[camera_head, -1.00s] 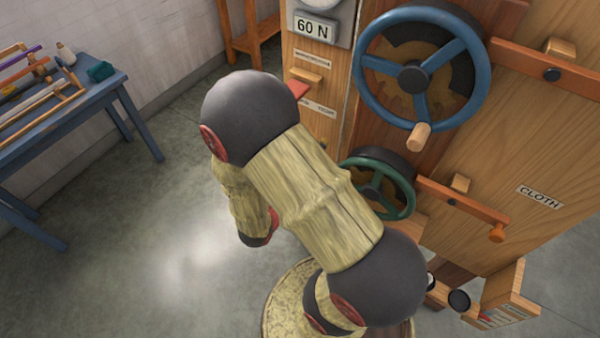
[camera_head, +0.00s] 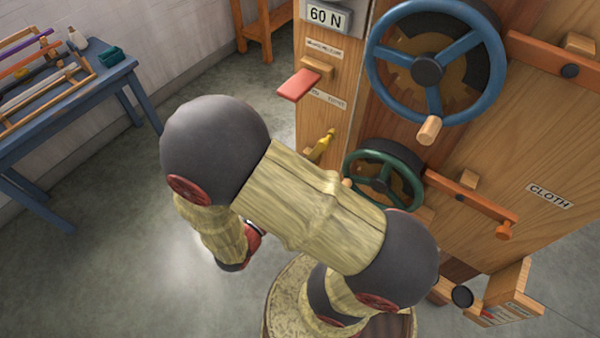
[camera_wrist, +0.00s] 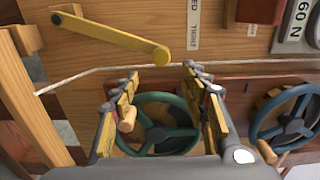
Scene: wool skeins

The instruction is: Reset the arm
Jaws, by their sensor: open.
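My gripper (camera_wrist: 160,84) is open and empty in the wrist view, its two yellow-padded fingers apart. A green handwheel (camera_wrist: 165,140) shows between and behind the fingers. In the head view my bent arm fills the middle of the picture and my gripper is hidden behind it. The green handwheel (camera_head: 358,192) there is just right of my arm, below a larger blue handwheel (camera_head: 484,72).
The wooden machine carries a red paddle (camera_head: 298,85), a yellow lever (camera_head: 322,147), orange levers (camera_head: 470,195) and a 60 N display (camera_head: 325,17). A pale cord (camera_wrist: 85,76) crosses the wrist view. A blue table (camera_head: 85,105) stands left; the floor between is clear.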

